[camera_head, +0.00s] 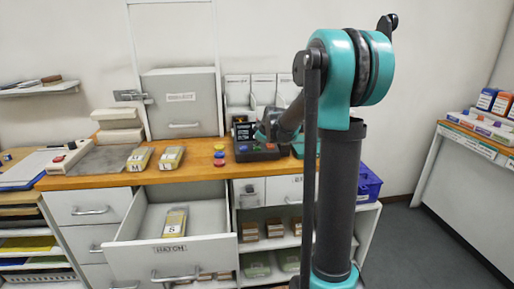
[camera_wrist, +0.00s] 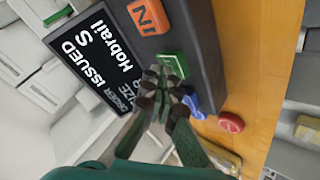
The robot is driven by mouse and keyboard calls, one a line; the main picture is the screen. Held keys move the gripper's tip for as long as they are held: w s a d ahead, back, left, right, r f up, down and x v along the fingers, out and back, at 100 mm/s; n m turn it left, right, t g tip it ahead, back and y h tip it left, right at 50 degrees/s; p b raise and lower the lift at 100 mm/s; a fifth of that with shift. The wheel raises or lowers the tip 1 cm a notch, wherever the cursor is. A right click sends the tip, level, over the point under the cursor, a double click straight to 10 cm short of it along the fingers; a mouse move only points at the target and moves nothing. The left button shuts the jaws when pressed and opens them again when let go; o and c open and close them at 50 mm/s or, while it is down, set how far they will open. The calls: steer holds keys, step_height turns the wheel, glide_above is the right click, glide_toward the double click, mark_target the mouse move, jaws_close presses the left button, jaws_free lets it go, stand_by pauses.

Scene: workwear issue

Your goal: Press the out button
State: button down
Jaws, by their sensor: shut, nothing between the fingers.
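The dark button console (camera_head: 258,154) stands on the wooden counter, partly behind my arm. The wrist view shows its screen (camera_wrist: 90,60), with "ISSUED" and "S" readable. It also shows an orange button marked "IN" (camera_wrist: 148,16), a green button (camera_wrist: 174,64) beside it and a blue button (camera_wrist: 192,104). The green button's label is mostly hidden, so I cannot confirm that it reads "OUT". My gripper (camera_wrist: 162,84) is shut and empty, its tips at the green button's edge. Contact cannot be told. In the head view my gripper (camera_head: 264,131) is over the console.
A red disc (camera_wrist: 231,122) lies on the counter (camera_wrist: 262,85) near the console. An open drawer (camera_head: 190,253) below holds a pack marked "S" (camera_head: 175,222). Packs marked "M" (camera_head: 139,159) and "L" (camera_head: 171,157) lie on the counter. A grey cabinet (camera_head: 182,103) stands behind.

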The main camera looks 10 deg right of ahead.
steer(key=shift+r, duration=0.85)
steer(key=shift+r, duration=2.55)
steer(key=s+d+f+m+g, duration=0.1)
steer(key=s+f+m, duration=0.2)
steer(key=s+f, duration=0.4)
steer(key=s+d+f+m+g+h, duration=0.1)
steer(key=s+f+m, duration=0.3)
steer(key=s, duration=1.6)
steer(key=s+d+f+m+g+h, duration=0.1)
steer(key=s+f+m, duration=0.3)
steer(key=s+f, duration=0.7)
steer(key=s+d+g, duration=0.1)
steer(key=s, duration=0.2)
steer(key=shift+f+g, duration=0.15)
steer(key=shift+g, duration=0.25)
